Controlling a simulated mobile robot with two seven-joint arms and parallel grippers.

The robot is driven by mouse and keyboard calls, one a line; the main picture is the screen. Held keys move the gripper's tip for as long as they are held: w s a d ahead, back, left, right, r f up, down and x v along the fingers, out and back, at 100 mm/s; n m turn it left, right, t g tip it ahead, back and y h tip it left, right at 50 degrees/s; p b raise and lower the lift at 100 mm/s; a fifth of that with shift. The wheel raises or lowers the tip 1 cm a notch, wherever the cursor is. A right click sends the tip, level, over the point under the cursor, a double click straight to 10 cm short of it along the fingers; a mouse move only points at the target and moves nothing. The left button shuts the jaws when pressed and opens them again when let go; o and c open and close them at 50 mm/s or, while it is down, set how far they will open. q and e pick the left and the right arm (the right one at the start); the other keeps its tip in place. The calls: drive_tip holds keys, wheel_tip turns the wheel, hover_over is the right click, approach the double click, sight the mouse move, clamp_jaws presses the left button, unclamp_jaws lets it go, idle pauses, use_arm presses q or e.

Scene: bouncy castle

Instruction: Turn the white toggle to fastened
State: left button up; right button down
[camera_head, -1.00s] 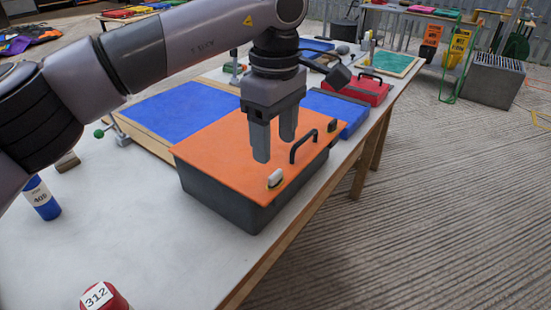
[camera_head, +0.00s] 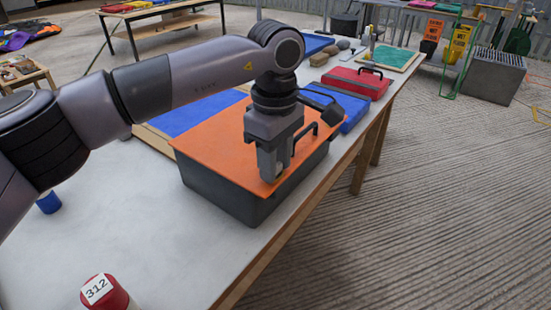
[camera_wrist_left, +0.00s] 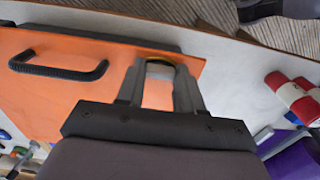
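A dark grey box (camera_head: 215,193) with an orange lid (camera_head: 215,145) stands on the white table. The white toggle (camera_wrist_left: 160,71) is at the lid's edge, on a yellowish patch. My left gripper (camera_head: 273,178) points down at that edge; in the left wrist view its two fingers (camera_wrist_left: 160,82) stand apart, one on each side of the toggle. I cannot tell whether they touch it. In the head view the fingers largely hide the toggle. My right gripper is not in view.
The lid's black handle (camera_head: 305,136) stands close beside the left gripper. A red cylinder labelled 312 (camera_head: 105,293) is at the table's front. A blue case (camera_head: 340,106) and a red case (camera_head: 355,83) lie behind the box. The table's front left is mostly clear.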

use_arm(q)
drive_tip(key=shift+n, duration=0.3)
drive_tip(key=n, duration=0.3)
drive_tip(key=shift+n, duration=0.3)
drive_tip(key=n, duration=0.4)
drive_tip(key=shift+n, duration=0.3)
drive_tip(key=n, duration=0.4)
drive_tip(key=shift+r+n, duration=0.1)
drive_tip(key=shift+n, duration=2.4)
drive_tip(key=o, duration=1)
drive_tip(key=shift+o, duration=0.2)
